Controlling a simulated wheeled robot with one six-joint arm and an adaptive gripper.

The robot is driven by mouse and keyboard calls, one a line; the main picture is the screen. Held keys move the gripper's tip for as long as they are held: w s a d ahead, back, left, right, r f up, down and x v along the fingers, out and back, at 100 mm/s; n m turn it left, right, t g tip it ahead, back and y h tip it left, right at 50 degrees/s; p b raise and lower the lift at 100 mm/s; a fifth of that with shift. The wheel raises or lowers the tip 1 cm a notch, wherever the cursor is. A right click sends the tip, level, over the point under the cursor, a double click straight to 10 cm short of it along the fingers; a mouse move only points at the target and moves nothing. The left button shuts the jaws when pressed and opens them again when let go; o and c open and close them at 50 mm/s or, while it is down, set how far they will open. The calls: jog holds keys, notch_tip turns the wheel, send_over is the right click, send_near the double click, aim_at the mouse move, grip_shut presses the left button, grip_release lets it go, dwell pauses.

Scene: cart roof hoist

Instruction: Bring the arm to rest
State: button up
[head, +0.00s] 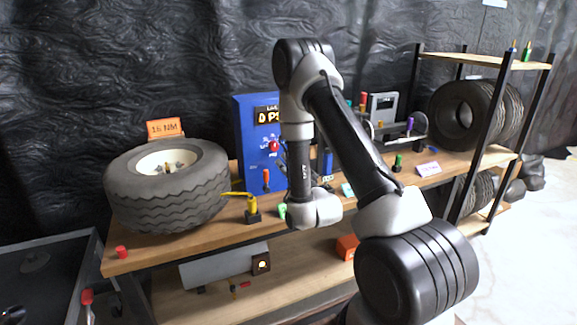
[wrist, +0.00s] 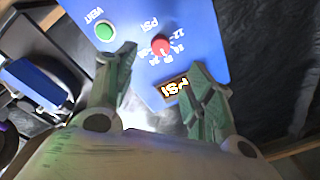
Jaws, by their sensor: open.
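My arm rises over the workbench in the head view, folded at the elbow, with its wrist hanging in front of the bench. My gripper (wrist: 163,75) shows in the wrist view with its two greenish fingers spread and nothing between them. Beyond the fingertips is the blue panel (wrist: 196,28) with a green VENT button (wrist: 104,31), a red knob (wrist: 161,46) and a lit PSI display (wrist: 175,86). The blue panel also stands on the bench in the head view (head: 247,140). In the head view my wrist mostly hides the gripper.
A tyre on a rim (head: 165,205) lies on the wooden bench (head: 135,258), left of the panel. A yellow-handled valve piece (head: 252,210) and small coloured pegs stand near my wrist. A rack at right holds tyres (head: 462,112). Open floor (head: 535,235) lies at far right.

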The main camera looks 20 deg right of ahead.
jog(key=s+f+n+g, duration=0.25)
jog(key=f+g, duration=0.25)
jog(key=f, duration=0.3)
jog(key=s+f+n+g, duration=0.1)
jog(key=s+f+g, duration=0.25)
jog(key=f, duration=0.45)
jog(key=s+n+g, duration=0.2)
jog(key=s+g, duration=0.3)
jog(key=s, duration=0.1)
jog(key=s+r+n, duration=0.1)
jog(key=s+r, duration=0.7)
jog(key=r, duration=0.4)
jog(key=s+r+n+g, duration=0.1)
jog(key=s+r, duration=0.8)
jog(key=r, duration=0.2)
jog(key=s+r+n, duration=0.1)
jog(key=s+r, duration=0.7)
jog(key=r, duration=0.4)
jog(key=shift+s+r, duration=0.2)
jog(key=shift+r, duration=0.1)
